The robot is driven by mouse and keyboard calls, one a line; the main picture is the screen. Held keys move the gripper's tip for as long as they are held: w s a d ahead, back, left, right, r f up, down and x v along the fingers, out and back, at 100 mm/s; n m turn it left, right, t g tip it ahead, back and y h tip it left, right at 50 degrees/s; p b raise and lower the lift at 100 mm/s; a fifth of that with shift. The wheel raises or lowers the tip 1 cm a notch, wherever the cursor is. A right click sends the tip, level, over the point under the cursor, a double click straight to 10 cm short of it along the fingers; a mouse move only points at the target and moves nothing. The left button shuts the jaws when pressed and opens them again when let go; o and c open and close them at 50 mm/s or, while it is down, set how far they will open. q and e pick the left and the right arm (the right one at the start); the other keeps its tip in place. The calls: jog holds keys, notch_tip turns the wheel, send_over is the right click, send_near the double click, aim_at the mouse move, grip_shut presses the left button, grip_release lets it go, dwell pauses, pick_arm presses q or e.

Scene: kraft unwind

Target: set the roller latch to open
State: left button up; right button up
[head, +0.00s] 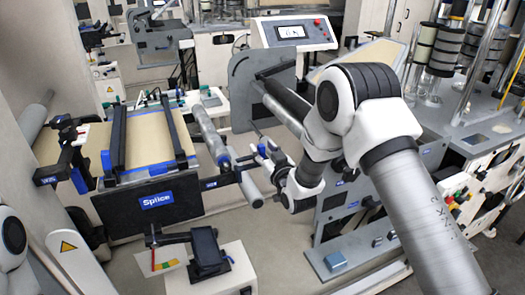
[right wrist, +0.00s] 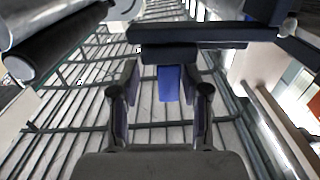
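My right gripper (head: 266,158) is beside the right end of the splice table, near the long grey roller (head: 212,140). In the right wrist view my right gripper (right wrist: 160,92) is open, its two dark fingers apart. A blue tab (right wrist: 169,84) hangs from a dark bar (right wrist: 195,34) and shows between the fingers, a little beyond them. It may be the roller latch; I cannot tell its setting. Whether a finger touches it is unclear. My left gripper is not in view.
The splice table (head: 150,200) with its dark front panel stands left of my right gripper. A grey plate (head: 262,82) stands behind it. A machine cabinet (head: 350,215) is close on the right. A white box (head: 212,272) stands below in front.

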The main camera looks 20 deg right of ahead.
jog(key=shift+s+a, duration=0.1)
jog(key=shift+a, duration=0.05)
jog(key=s, duration=1.1)
jog(key=shift+s+d, duration=0.3)
jog(key=shift+s, duration=0.1)
jog(key=s+a+f+g, duration=0.1)
jog(key=s+f+g, duration=0.4)
jog(key=f, duration=0.6)
jog(key=s+a+f+g, duration=0.1)
jog(key=s+f+g, duration=0.1)
jog(key=s+f, duration=0.7)
jog(key=s+f+g, duration=0.5)
jog(key=s, duration=0.5)
jog(key=s+f+g, duration=0.6)
jog(key=s, duration=0.4)
jog(key=shift+d+m, duration=0.2)
jog(key=shift+m, duration=0.2)
